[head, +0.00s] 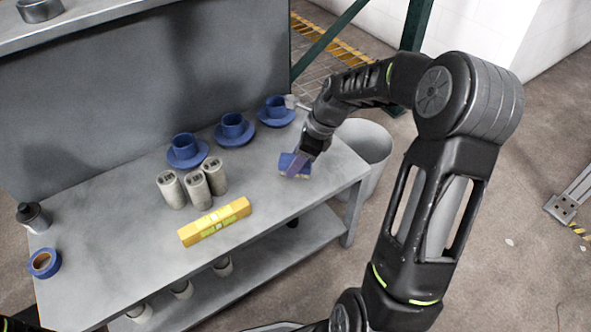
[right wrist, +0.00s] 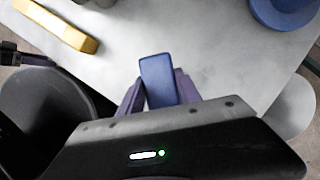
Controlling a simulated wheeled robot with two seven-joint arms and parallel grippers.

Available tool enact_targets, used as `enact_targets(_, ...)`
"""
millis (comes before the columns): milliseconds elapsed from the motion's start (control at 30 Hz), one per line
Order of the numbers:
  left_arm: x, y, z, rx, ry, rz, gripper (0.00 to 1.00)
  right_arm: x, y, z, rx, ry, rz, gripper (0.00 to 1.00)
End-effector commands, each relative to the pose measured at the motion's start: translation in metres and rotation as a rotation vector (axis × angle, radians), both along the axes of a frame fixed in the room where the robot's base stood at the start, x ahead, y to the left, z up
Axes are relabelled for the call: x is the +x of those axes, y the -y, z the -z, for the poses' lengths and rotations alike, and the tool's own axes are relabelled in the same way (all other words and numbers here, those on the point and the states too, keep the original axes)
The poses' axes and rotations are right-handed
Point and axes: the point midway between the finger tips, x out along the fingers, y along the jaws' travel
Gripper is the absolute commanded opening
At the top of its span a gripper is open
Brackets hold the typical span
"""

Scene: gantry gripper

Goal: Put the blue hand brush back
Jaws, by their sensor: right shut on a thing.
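The blue hand brush (head: 291,163) is at the right end of the grey workbench, partly hidden by my right gripper (head: 296,166). Pale bristles show at its lower edge, at or just above the bench top. In the right wrist view the brush's blue block (right wrist: 158,82) sits between the two purple fingers of my right gripper (right wrist: 158,92), which is shut on it. I cannot tell whether the brush touches the bench. My left gripper is not clearly seen.
The workbench (head: 110,215) holds several blue cups on saucers (head: 232,127), grey cans (head: 193,182), a yellow level (head: 214,221), a blue tape roll (head: 44,262) and a dark bottle (head: 32,216). A grey bin (head: 366,141) stands beyond the bench's right end. The front right bench top is clear.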

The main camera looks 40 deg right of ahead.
Motion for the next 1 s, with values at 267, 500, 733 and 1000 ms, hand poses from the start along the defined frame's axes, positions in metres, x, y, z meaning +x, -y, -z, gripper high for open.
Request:
enact_targets(267, 0.002, 0.000, 0.014, 0.001, 0.006, -0.003, 0.62, 0.000, 0.000, 0.029, 0.001, -0.001, 0.000, 0.00)
enact_targets(500, 0.002, 0.001, 0.013, 0.001, 0.006, -0.002, 0.62, 0.000, 0.000, 0.029, 0.001, -0.001, 0.000, 0.00)
enact_targets(733, 0.002, 0.001, 0.014, 0.001, 0.006, -0.002, 0.62, 0.000, 0.000, 0.031, 0.001, -0.001, 0.000, 0.52)
enact_targets(1000, 0.002, 0.000, 0.014, 0.001, 0.006, -0.002, 0.62, 0.000, 0.000, 0.031, 0.001, -0.001, 0.000, 0.62)
